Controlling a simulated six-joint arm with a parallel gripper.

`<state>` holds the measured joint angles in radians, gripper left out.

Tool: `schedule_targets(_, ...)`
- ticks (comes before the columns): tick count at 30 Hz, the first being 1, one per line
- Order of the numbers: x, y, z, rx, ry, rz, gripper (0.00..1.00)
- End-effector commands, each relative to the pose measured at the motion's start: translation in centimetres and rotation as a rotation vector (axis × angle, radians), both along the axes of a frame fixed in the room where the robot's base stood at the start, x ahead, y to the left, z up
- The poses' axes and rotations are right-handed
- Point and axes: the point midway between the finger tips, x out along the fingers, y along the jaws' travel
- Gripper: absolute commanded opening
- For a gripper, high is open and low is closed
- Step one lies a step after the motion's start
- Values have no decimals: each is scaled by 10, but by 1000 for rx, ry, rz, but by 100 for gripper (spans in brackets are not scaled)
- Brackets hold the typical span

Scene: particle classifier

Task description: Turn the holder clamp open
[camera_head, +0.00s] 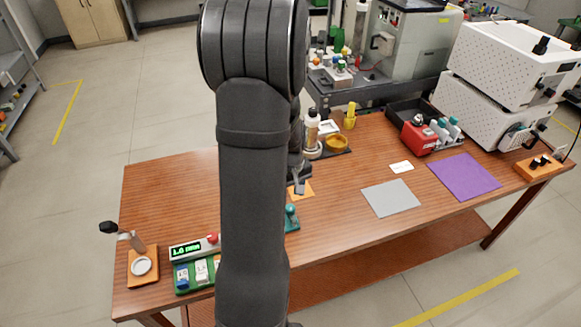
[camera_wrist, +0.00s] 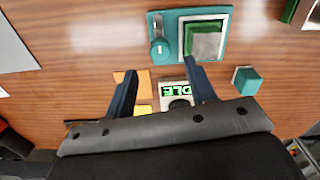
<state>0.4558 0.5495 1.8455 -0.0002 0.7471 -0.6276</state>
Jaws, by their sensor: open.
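A teal plate (camera_wrist: 220,55) in the wrist view carries a round-ended teal lever (camera_wrist: 160,48) and a pale square frame with a green and grey block (camera_wrist: 205,40) in it. This looks like the holder with its clamp, but I cannot tell for sure. In the head view a teal knob (camera_head: 291,211) on a teal base shows partly behind my arm. In the head view my gripper (camera_head: 299,182) is above the table, behind the knob.
A device with a green display (camera_wrist: 178,92) shows between my fingers. In the head view, a green-lit display box (camera_head: 190,249) and an orange stand (camera_head: 143,278) are at left.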

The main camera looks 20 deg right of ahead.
Motion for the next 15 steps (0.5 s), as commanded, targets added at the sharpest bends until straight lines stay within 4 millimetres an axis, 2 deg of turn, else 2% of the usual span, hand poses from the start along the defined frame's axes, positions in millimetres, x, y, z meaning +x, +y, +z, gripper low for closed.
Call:
schedule_targets(1,1,-1,13,-2,-4,0,51)
schedule_targets(9,1,-1,73,-3,-6,0,51)
schedule_targets(15,1,0,102,-2,-2,1,51)
